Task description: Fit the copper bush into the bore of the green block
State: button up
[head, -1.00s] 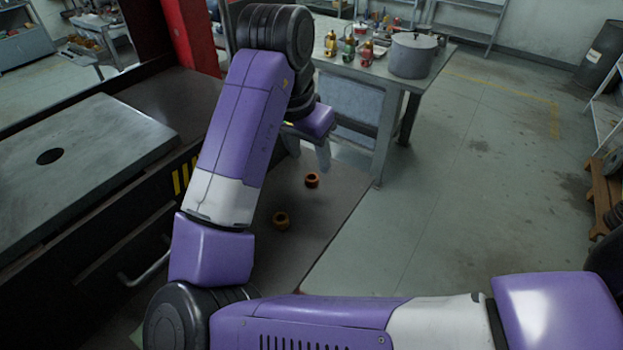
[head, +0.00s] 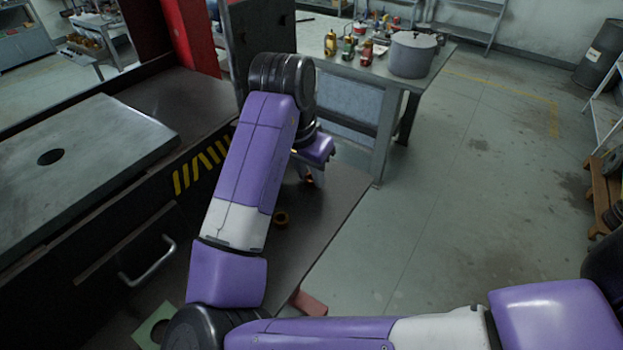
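My gripper (head: 312,174) points down at the dark bench top, mostly hidden behind my arm. A small orange-copper patch (head: 309,181) shows at its fingertips, where the copper bush stood; most of the bush is hidden. I cannot tell whether the fingers are open or closed on it. A pale green piece (head: 152,326), likely the green block, shows at the bottom left, partly hidden by my arm.
A reddish piece (head: 310,303) shows at the bench's near edge. A grey plate with a hole (head: 80,140) lies left. A table with a pot (head: 412,54) stands behind.

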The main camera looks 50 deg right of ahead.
aim_at(310, 179)
grip_shut()
jog(key=shift+r, duration=0.1)
notch_tip(310, 179, up, 20)
jog(key=shift+p, duration=0.4)
jog(key=shift+a, duration=0.1)
